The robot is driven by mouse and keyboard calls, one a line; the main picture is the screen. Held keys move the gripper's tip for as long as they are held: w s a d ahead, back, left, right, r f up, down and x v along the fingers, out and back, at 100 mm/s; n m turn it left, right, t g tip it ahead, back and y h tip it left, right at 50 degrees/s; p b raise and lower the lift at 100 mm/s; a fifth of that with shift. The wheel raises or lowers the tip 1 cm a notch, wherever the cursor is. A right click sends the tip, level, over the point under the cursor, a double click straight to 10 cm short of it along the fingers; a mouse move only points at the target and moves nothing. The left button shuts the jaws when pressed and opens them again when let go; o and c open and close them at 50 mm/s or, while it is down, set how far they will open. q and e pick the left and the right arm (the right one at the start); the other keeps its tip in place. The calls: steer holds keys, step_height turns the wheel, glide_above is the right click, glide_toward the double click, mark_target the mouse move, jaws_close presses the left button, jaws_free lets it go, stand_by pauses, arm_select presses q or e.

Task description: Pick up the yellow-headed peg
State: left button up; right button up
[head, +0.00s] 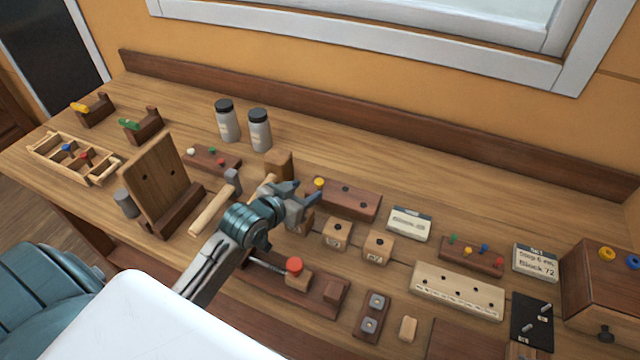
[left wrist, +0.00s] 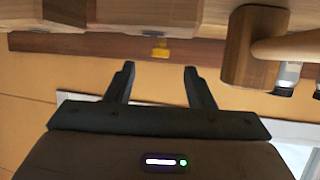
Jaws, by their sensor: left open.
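The yellow-headed peg (head: 319,183) stands at the left end of a dark brown block (head: 352,204) with further dark holes in its top. In the left wrist view, which is upside down, the yellow head (left wrist: 160,51) lies between the lines of the two fingers, a little beyond their tips. My left gripper (head: 306,195) is open and empty, just left of the peg. It also shows in the left wrist view (left wrist: 160,69), with a clear gap between its fingers. The peg's shaft is hidden. My right gripper is out of view.
Small cubes (head: 337,233), a label card (head: 409,223) and a rack of coloured pegs (head: 470,258) are to the right.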

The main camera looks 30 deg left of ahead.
mark_target(317, 185)
arm_select(q)
steer(key=shift+w+d+f, duration=0.1)
steer(key=shift+w, duration=0.3)
steer(key=p+x, duration=0.2)
steer(key=x, duration=0.3)
steer(key=shift+w+f, duration=0.1)
steer(key=shift+f, duration=0.05)
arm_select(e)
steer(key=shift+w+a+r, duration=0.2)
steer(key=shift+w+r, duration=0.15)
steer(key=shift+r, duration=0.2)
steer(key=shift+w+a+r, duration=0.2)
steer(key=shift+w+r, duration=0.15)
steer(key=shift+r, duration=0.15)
arm_select(q)
steer(key=shift+c, duration=1.3)
steer(key=c, duration=0.8)
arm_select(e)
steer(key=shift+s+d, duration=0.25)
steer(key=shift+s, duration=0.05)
